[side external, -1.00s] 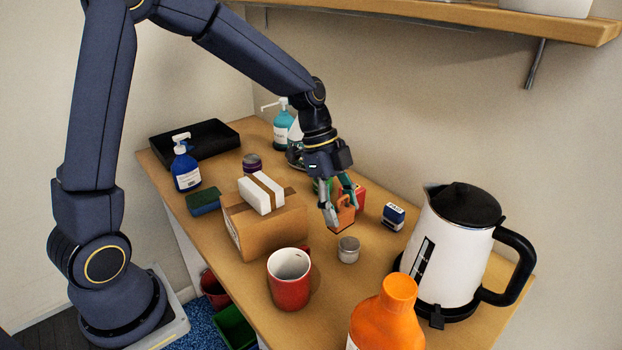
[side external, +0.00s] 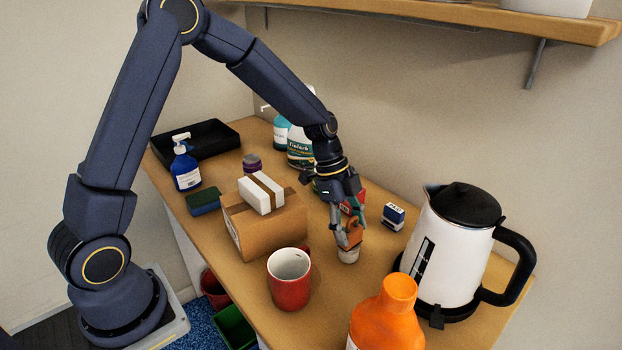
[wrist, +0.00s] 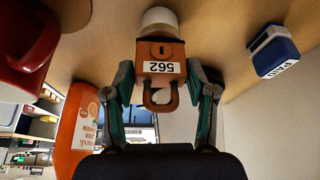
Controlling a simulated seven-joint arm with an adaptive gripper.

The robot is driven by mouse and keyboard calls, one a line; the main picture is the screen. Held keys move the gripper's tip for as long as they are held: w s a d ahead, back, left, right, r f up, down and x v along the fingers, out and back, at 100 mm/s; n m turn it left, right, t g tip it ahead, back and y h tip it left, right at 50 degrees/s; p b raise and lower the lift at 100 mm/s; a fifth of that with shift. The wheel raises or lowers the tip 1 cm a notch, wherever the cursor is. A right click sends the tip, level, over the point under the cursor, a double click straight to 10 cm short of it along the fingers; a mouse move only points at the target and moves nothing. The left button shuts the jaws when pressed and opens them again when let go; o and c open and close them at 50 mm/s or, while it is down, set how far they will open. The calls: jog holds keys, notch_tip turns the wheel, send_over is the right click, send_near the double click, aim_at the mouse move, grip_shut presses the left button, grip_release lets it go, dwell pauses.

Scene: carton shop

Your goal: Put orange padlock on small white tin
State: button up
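The orange padlock (wrist: 161,60) with a "562" label is between the fingers of my gripper (wrist: 163,92) in the wrist view, the fingers touching its sides. In the side external view my gripper (side external: 348,243) is low over the table and the padlock (side external: 352,232) shows between its fingers. The small white tin (side external: 348,256) stands right under the padlock. In the wrist view the tin (wrist: 159,18) shows just beyond the padlock's end. The padlock appears to be at the tin's top; I cannot tell whether it rests on it.
A red mug (side external: 289,279) stands left of the tin, with a cardboard box (side external: 265,228) behind it. A blue stamp (side external: 393,216), a white kettle (side external: 450,250) and an orange bottle (side external: 388,315) stand to the right and front. Bare table lies between tin and kettle.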

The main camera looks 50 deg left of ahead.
jog(key=o, duration=0.4)
jog(key=shift+r, duration=0.1)
jog(key=w+v, duration=0.1)
jog(key=v, duration=1)
jog(key=s+a+r+n+t+y, duration=0.1)
jog(key=s+r+n, duration=0.1)
jog(key=s+n, duration=0.3)
jog(key=s+a+r+n+t+y, duration=0.2)
jog(key=s+n, duration=0.3)
jog(key=s, duration=0.4)
jog(key=s+a+r+n+t+y, duration=0.1)
jog(key=s+r+n, duration=0.2)
jog(key=s+n, duration=0.3)
jog(key=shift+s+a+r+t+y, duration=0.1)
jog(key=shift+s+r+t+y, duration=0.1)
jog(key=shift+s, duration=0.35)
jog(key=shift+s+a+r+t+y, duration=0.1)
jog(key=shift+s+r+t, duration=0.1)
jog(key=shift+s, duration=0.35)
